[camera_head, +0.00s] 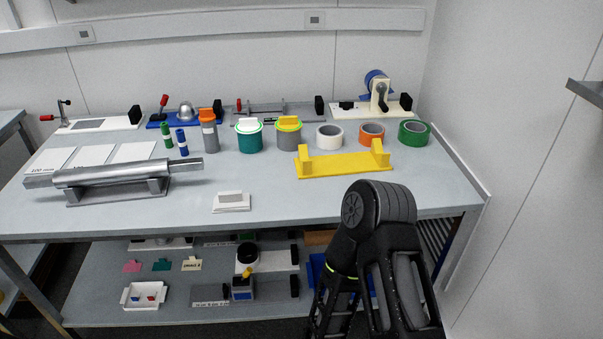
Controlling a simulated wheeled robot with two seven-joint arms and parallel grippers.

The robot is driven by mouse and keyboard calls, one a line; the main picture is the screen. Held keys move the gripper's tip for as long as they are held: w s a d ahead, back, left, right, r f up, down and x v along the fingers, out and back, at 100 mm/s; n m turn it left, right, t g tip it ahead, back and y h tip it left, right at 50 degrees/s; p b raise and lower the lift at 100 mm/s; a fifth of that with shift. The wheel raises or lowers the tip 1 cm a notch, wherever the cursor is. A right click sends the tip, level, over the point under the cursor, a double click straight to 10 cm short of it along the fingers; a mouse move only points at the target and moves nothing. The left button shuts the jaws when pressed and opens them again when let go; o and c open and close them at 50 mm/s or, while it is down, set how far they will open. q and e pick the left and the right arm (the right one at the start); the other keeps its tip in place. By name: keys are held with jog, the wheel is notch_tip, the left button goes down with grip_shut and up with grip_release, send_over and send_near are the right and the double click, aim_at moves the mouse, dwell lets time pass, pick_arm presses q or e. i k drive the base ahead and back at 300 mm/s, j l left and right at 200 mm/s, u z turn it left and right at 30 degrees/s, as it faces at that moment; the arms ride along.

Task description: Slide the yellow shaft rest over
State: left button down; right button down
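The yellow shaft rest (345,166) stands on the right half of the grey workbench. It is a flat bar with an upright block at each end, and nothing lies across it. A long grey metal shaft (120,172) lies on a separate grey rest (118,192) at the left of the bench. A black arm of mine rises from the bottom right, its bent joint in front of the bench edge, below and right of the yellow rest and apart from it. I make out no fingertips of either gripper. My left arm does not show.
Behind the yellow rest stand white (329,136), orange (371,133) and green (414,133) tape rolls. Two tubs, one teal (249,138) and one grey (289,136), stand left of them. A small white block (231,201) lies near the front edge. Bench between block and yellow rest is clear.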

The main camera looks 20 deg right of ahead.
aim_at(375, 160)
jog(key=i+j, duration=0.25)
jog(key=i, duration=0.25)
jog(key=i+j, duration=0.25)
jog(key=i, duration=0.25)
jog(key=z, duration=2.95)
